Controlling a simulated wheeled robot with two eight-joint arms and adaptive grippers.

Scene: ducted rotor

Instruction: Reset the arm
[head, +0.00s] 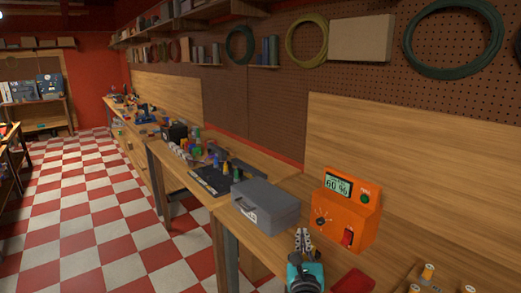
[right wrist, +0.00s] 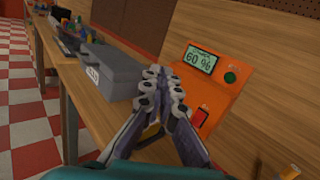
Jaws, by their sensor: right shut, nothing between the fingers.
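My right gripper (head: 304,240) is at the bottom of the head view, with its teal wrist below it. In the right wrist view its fingers (right wrist: 161,85) are closed together with nothing between them. It is above the workbench, apart from an orange control box (head: 345,212) to its right. The box has a display reading 60 %, a green button and a red switch, and it also shows in the right wrist view (right wrist: 212,90). My left gripper is in neither view.
A grey metal case (head: 265,207) stands on the wooden bench left of my right gripper. A red object (head: 353,282) and several small spools (head: 428,271) are near the front right. Beyond the case are a black mat (head: 209,180) and small colored items. The checkered floor (head: 85,225) at left is open.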

